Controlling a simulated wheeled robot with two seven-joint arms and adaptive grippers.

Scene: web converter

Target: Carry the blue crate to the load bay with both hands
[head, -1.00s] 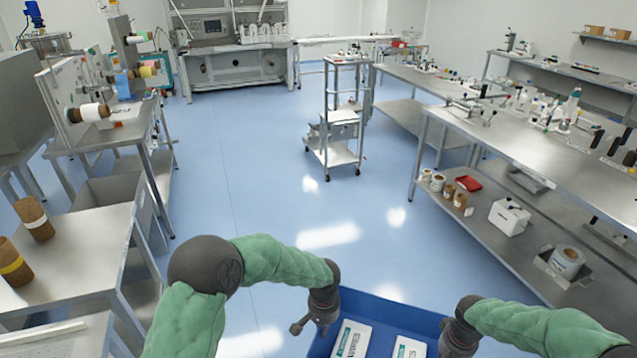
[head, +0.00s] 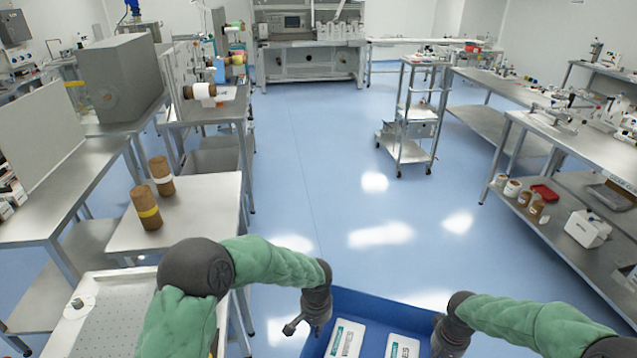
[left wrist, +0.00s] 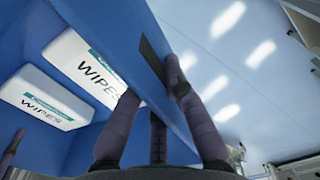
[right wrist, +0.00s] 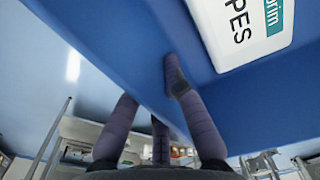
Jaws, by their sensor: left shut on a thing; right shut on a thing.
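The blue crate (head: 372,302) is at the bottom of the head view, held out in front of me above the floor. Two white packs marked WIPES lie in it, a left pack (head: 345,339) and a right pack (head: 403,346). My left gripper (head: 312,322) is shut on the crate's left wall; the left wrist view (left wrist: 172,95) shows its fingers on both sides of that wall. My right gripper (head: 440,340) is shut on the right wall, with fingers on both sides in the right wrist view (right wrist: 160,100). The crate's near side is cut off in the head view.
A wheeled cart (head: 407,150) stands ahead, right of centre. Steel benches line the right (head: 560,150). On the left, a table (head: 195,215) holds two brown rolls, with a perforated tray (head: 115,320) nearer me. A large machine (head: 310,65) stands at the back. Blue floor (head: 310,190) between is clear.

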